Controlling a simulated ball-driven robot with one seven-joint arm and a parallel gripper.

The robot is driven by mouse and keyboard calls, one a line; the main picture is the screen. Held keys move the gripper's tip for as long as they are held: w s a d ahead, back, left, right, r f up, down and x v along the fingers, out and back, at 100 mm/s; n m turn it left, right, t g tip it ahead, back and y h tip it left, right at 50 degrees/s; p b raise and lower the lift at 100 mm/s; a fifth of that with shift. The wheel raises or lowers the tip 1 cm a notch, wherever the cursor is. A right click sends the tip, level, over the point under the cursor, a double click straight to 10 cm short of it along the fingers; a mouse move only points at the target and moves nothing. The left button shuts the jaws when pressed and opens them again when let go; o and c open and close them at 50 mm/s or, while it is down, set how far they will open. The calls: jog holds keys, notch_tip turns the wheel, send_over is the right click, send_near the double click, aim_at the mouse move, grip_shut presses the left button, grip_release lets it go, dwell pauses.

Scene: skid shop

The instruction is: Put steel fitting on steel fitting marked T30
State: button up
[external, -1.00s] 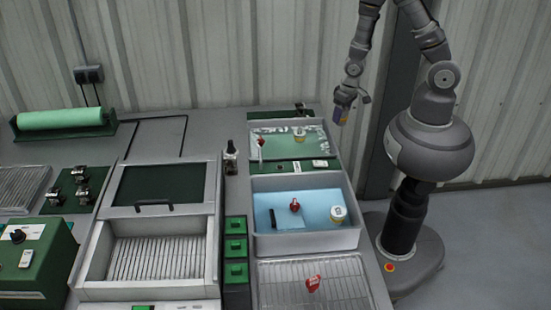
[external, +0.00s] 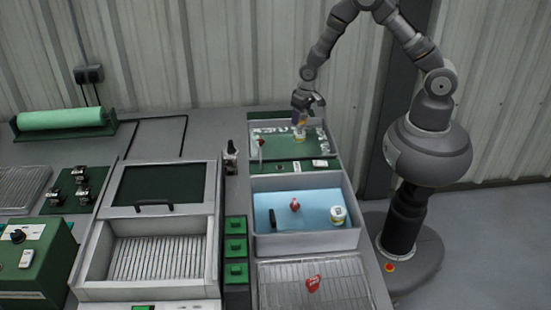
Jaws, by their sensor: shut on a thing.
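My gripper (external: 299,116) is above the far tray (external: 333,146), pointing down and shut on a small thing. I take this thing to be the steel fitting, but it is too small and too covered by the jaws to make out. A round pale fitting with a yellowish band (external: 299,138) stands in the far tray, just below the gripper. A similar round fitting with a white top (external: 338,214) stands at the right in the blue-floored basin. I cannot read T30 on either. Whether the held thing touches the fitting below is not clear.
Red tags stand in the far tray (external: 262,142), in the basin (external: 294,205) and on the wire rack (external: 313,284). A dark block (external: 272,218) is in the basin (external: 306,241). A dark bottle (external: 230,159) stands left of the far tray. Raised walls surround both containers.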

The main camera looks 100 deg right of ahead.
aim_at(300, 122)
notch_tip(300, 122, down, 4)
jog(key=shift+w+r+b, duration=0.15)
jog(key=shift+b, duration=0.7)
jog(key=shift+r, duration=0.15)
jog(key=o, duration=0.9)
jog(key=shift+o, duration=0.2)
